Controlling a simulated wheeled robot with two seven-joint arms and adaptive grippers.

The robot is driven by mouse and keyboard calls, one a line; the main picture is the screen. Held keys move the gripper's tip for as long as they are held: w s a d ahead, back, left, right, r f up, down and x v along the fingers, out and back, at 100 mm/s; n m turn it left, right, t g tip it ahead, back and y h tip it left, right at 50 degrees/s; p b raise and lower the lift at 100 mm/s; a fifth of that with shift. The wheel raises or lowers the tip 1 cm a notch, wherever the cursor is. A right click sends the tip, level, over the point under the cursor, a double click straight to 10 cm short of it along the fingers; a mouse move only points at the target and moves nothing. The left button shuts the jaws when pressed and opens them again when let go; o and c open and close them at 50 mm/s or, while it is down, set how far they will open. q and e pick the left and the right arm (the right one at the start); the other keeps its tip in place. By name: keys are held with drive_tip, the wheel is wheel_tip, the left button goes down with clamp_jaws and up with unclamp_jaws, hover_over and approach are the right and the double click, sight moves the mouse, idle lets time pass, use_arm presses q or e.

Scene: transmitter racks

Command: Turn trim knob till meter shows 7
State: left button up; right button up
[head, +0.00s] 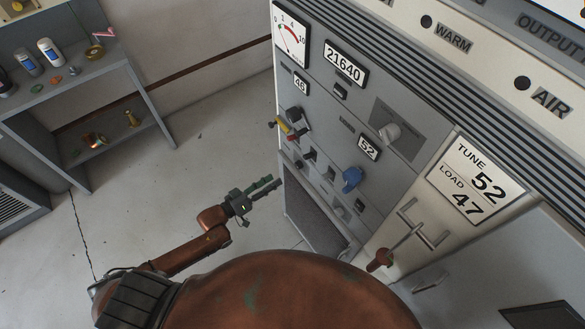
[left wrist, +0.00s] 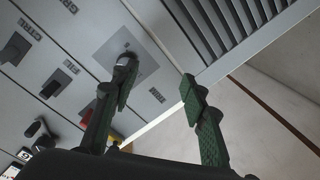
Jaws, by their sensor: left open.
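The meter (head: 290,35) is a white dial with a red arc at the top left of the grey rack. Its needle is too small to read surely. My left gripper (head: 267,186) has green fingers, open and empty, left of the lower panel. In the left wrist view its fingers (left wrist: 157,85) are spread, one overlapping a knob on a plate (left wrist: 115,47).
A red and yellow handle (head: 286,128) sticks out of the panel's left side. A brown-knobbed lever (head: 380,259) and bar handles (head: 421,228) stand lower right. A grey shelf (head: 90,70) with bottles is at the far left. The floor between is clear.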

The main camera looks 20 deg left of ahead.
use_arm(q)
drive_tip(key=h, duration=0.1)
approach(296, 166)
drive_tip(key=x, duration=0.8)
drive_tip(key=shift+w+d+f, duration=0.1)
drive_tip(key=shift+w+d, duration=0.05)
drive_tip(key=shift+d, duration=0.1)
drive_tip(key=shift+c, duration=0.7)
drive_tip(key=shift+a, duration=0.1)
clamp_jaws()
